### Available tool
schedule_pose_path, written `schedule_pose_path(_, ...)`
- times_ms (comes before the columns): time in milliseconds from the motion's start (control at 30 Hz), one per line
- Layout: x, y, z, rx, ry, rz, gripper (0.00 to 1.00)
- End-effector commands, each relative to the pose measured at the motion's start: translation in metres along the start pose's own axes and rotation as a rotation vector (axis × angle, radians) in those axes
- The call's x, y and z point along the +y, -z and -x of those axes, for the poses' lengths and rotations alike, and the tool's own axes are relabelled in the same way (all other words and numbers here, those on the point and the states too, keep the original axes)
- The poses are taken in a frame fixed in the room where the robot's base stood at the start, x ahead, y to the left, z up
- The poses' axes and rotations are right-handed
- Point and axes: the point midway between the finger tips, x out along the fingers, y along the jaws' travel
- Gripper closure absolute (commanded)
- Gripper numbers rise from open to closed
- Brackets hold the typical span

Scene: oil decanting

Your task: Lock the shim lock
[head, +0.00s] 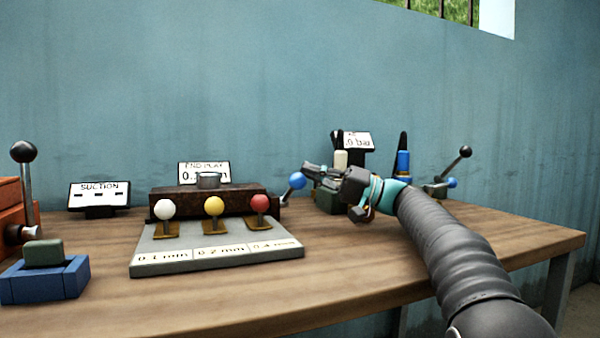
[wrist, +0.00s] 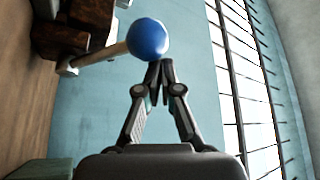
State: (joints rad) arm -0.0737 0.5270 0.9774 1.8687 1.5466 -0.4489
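A lever with a blue ball knob (head: 297,181) sticks out at the right end of the dark brown block (head: 180,196); no readable label names it as the shim lock. In the wrist view the blue knob (wrist: 149,38) sits on a pale rod (wrist: 100,56) coming from the brown block (wrist: 92,15). My gripper (head: 306,167) is beside the knob, close to it on the right. In the wrist view my gripper (wrist: 160,64) has its fingertips together with nothing visible between them. The tips are just below the knob in that picture; whether they touch it is unclear.
A grey tray (head: 150,232) marked 0.1, 0.2 and 0.4 mm holds white (head: 165,209), yellow (head: 214,206) and red (head: 259,203) knobs in front of the block.

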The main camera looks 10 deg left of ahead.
Motion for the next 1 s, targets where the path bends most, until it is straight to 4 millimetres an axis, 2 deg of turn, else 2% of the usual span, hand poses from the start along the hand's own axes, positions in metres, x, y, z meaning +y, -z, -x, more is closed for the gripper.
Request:
schedule_pose_path(33,0.01,-0.006,0.018,-0.019,-0.009,-0.015,1.0)
schedule_pose_path(100,0.008,-0.005,0.031,-0.015,-0.006,-0.014,1.0)
schedule_pose_path(200,0.008,-0.004,0.04,-0.014,-0.006,-0.012,1.0)
schedule_pose_path(767,0.008,-0.002,0.051,-0.011,-0.008,-0.009,1.0)
schedule_pose_path(867,0.002,0.001,0.049,-0.01,-0.008,-0.009,1.0)
schedule_pose_path(1000,-0.018,0.011,0.041,-0.012,-0.007,-0.007,1.0)
